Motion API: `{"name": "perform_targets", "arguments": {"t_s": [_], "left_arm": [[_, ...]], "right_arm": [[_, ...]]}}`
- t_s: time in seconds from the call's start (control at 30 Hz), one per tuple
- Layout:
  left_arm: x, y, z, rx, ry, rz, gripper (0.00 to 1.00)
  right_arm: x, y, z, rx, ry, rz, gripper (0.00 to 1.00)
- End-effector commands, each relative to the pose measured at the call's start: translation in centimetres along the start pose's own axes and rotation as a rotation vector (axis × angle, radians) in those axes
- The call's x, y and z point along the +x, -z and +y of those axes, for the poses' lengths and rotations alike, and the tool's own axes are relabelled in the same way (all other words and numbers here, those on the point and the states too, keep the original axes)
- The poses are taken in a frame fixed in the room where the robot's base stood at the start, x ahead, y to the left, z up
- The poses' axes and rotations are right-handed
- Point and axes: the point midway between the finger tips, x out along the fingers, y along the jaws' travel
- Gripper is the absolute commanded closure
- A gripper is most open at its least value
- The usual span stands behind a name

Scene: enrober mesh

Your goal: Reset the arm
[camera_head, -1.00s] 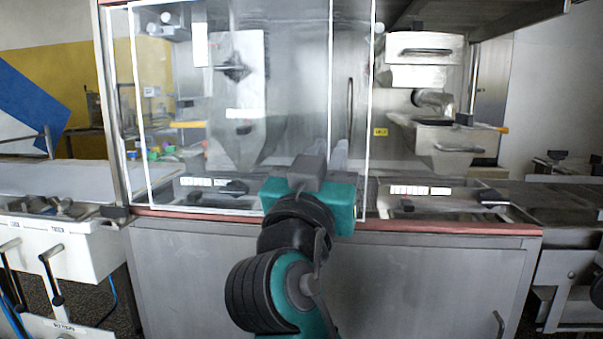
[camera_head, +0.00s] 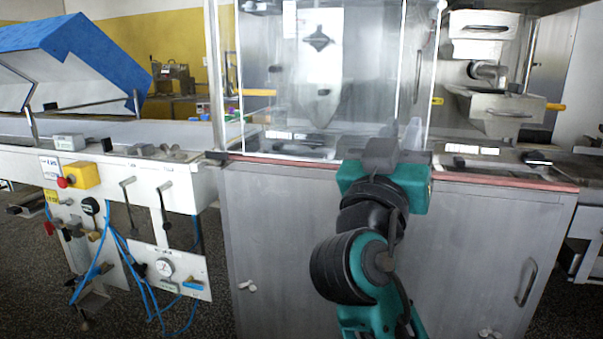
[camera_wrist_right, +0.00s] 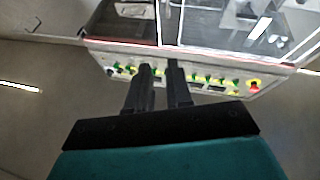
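My right arm rises from the bottom of the head view, bent at a black and teal joint. Its right gripper (camera_head: 402,136) points away toward the glass-fronted machine (camera_head: 300,215), in front of its red-edged ledge. In the right wrist view the two dark fingers of the gripper (camera_wrist_right: 160,76) stand apart with a gap and nothing between them. Beyond the fingers is a panel (camera_wrist_right: 215,83) with green and yellow controls and a red button. I cannot tell whether the gripper touches the machine. My left gripper is in neither view.
A white control unit (camera_head: 130,215) with levers, a gauge and blue hoses stands at the left. Behind it is a conveyor with a raised blue and white cover (camera_head: 75,50). Dark speckled floor (camera_head: 25,270) is open at the lower left.

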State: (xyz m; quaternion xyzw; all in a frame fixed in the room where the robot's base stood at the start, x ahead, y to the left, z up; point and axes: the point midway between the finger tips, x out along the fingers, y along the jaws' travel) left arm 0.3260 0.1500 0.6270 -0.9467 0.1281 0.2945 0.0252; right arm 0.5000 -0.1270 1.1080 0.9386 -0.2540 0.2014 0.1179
Motion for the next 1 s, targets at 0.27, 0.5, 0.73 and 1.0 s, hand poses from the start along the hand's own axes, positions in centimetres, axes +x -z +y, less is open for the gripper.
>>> {"name": "perform_targets", "arguments": {"t_s": [0.27,0.5,0.73,1.0], "left_arm": [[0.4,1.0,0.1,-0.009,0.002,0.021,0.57],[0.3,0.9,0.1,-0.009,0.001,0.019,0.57],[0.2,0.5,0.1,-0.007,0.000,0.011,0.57],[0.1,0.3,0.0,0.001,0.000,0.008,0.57]], "right_arm": [[2.7,-4.1,4.5,-0.302,-0.058,0.131,0.80],[4.9,-6.0,8.7,-0.534,-0.102,0.233,0.80],[5.6,-9.4,10.6,-0.683,-0.056,0.227,0.80],[0.5,-22.3,8.5,-0.724,0.304,-0.075,0.80]]}}
